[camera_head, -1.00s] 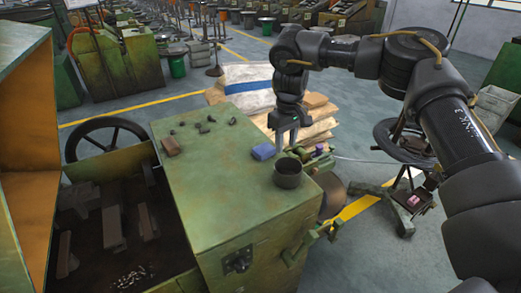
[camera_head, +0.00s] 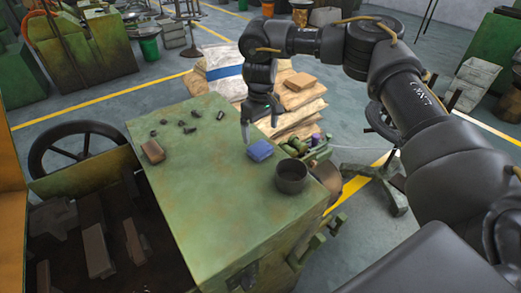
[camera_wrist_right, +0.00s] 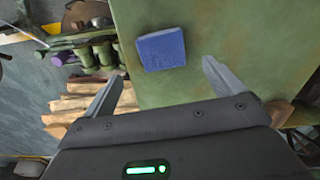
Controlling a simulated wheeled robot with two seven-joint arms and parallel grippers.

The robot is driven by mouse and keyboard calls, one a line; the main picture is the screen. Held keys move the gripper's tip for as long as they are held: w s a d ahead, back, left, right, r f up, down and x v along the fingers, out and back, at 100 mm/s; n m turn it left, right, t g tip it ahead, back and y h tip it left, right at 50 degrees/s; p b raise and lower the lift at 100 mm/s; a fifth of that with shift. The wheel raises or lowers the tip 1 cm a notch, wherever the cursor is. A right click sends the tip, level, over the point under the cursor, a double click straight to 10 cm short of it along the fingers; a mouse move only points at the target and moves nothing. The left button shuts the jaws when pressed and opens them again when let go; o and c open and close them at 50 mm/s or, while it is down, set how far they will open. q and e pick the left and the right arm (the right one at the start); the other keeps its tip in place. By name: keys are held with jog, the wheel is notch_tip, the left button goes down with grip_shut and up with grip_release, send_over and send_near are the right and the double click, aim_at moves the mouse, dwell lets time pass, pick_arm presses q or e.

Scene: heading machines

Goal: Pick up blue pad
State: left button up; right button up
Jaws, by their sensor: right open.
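The blue pad (camera_head: 260,151) lies flat on the green machine top (camera_head: 205,190), near its far right edge. In the right wrist view the blue pad (camera_wrist_right: 161,49) lies ahead of the fingertips, between their lines and nearer the left one. My right gripper (camera_head: 258,125) is above and just behind the pad, pointing down. Its two fingers (camera_wrist_right: 160,78) are spread apart with nothing between them. My left gripper is in neither view.
A dark round cup (camera_head: 291,176) stands right of the pad near the edge. A brown block (camera_head: 153,151) and several small dark pieces (camera_head: 190,129) lie to the left. An open bin with metal parts (camera_head: 97,250) adjoins the machine top. Stacked sacks (camera_head: 225,72) stand behind.

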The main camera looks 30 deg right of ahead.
aim_at(259, 147)
jog(key=shift+w+f, duration=0.35)
jog(key=shift+f, duration=0.2)
jog(key=shift+w+f, duration=0.3)
jog(key=shift+f, duration=0.2)
jog(key=shift+s+a, duration=0.2)
jog(key=f, duration=0.1)
jog(key=f+p, duration=0.1)
jog(key=f, duration=0.1)
jog(key=f+p, duration=0.1)
jog(key=shift+s+f, duration=0.15)
jog(key=shift+s, duration=0.1)
jog(key=shift+f, duration=0.25)
jog(key=shift+s, duration=0.1)
jog(key=shift+c, duration=0.4)
jog(key=c, duration=0.7)
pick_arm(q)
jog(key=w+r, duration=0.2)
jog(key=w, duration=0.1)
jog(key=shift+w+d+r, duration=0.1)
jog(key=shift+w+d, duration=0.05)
pick_arm(e)
jog(key=shift+c, duration=1.4)
